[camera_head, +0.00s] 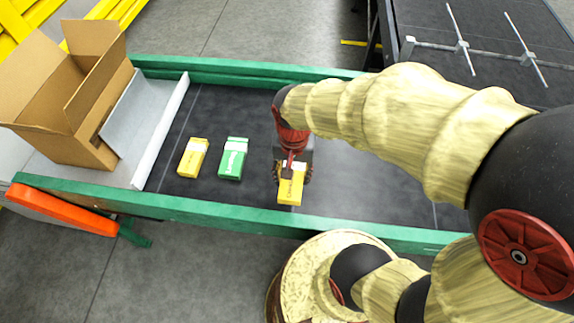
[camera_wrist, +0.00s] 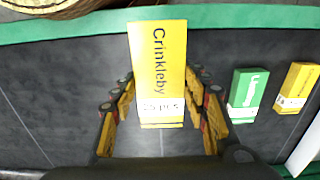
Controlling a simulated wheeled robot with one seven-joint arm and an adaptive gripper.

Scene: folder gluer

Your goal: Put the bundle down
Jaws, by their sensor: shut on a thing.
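A yellow bundle (camera_wrist: 159,65) marked "Crinkleby" and "25 pcs" is between the fingers of my gripper (camera_wrist: 161,112) in the wrist view. The fingers are shut on its two sides. In the head view the same bundle (camera_head: 291,189) shows below my gripper (camera_head: 292,172), over the dark belt (camera_head: 345,180) near its front green rail. I cannot tell whether its underside touches the belt. Part of the bundle is hidden by my gripper in the head view.
A green bundle (camera_head: 233,158) and another yellow bundle (camera_head: 193,157) lie on the belt to the left. An open cardboard box (camera_head: 70,140) stands at the belt's left end. Green rails (camera_head: 180,207) edge the belt. The belt right of my gripper looks clear.

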